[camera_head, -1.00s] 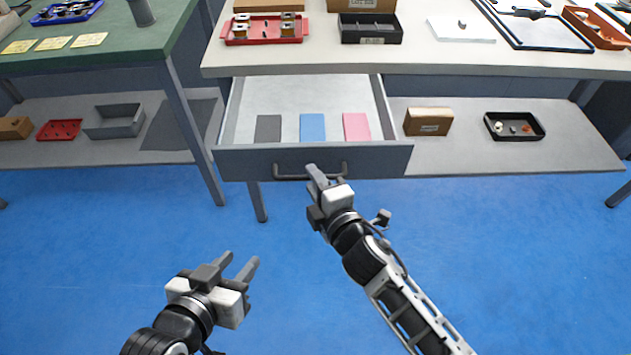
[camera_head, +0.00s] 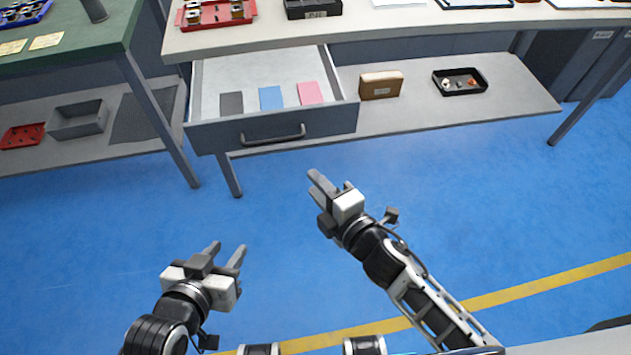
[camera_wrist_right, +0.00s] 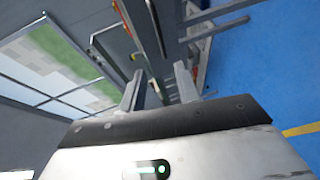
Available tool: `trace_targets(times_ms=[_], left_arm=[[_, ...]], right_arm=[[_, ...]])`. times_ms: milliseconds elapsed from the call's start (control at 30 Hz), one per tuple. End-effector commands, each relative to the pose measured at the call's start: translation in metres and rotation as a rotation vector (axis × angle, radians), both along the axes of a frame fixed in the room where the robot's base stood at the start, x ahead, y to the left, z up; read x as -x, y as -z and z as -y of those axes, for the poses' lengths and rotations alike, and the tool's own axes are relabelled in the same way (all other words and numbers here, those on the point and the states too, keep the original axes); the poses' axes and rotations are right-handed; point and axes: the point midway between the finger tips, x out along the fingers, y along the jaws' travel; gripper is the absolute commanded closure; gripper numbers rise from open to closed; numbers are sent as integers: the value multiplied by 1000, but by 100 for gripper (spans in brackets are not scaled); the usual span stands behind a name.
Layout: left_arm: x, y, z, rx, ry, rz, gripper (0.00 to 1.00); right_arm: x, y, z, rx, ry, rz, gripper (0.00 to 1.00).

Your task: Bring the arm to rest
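My right gripper (camera_head: 332,186) is open and empty over the blue floor, in front of the drawer and apart from its handle. Its two fingers also show spread apart in the right wrist view (camera_wrist_right: 160,92), with nothing between them. My left gripper (camera_head: 225,256) is open and empty over the floor at the lower left. The drawer (camera_head: 325,127) under the workbench stands pulled out. A grey, a blue (camera_head: 271,98) and a pink (camera_head: 310,93) flat piece lie in it. Its bar handle (camera_head: 272,134) is free.
The workbench (camera_head: 400,24) carries a red tray (camera_head: 216,14) and a black bin (camera_head: 312,8). On the shelf below are a brown box (camera_head: 381,85) and a black tray (camera_head: 460,81). A green-topped table (camera_head: 75,38) stands at left. The floor between grippers and benches is clear.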

Motion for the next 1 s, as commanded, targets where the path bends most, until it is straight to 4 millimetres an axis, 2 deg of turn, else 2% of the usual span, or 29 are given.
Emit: trace_targets(times_ms=[533,667,800,900,1000], left_arm=[[0,0,0,-1,3,0,64],[0,-2,0,-1,3,3,64],[-1,-2,1,0,4,4,64],[-1,-2,1,0,4,4,64],[0,-2,1,0,4,4,64]], right_arm=[[3,1,4,-40,25,-32,68],[25,6,35,-340,219,-267,68],[67,15,78,-809,516,-604,68],[94,17,96,-1066,675,-777,68],[109,17,104,-1214,762,-871,68]])
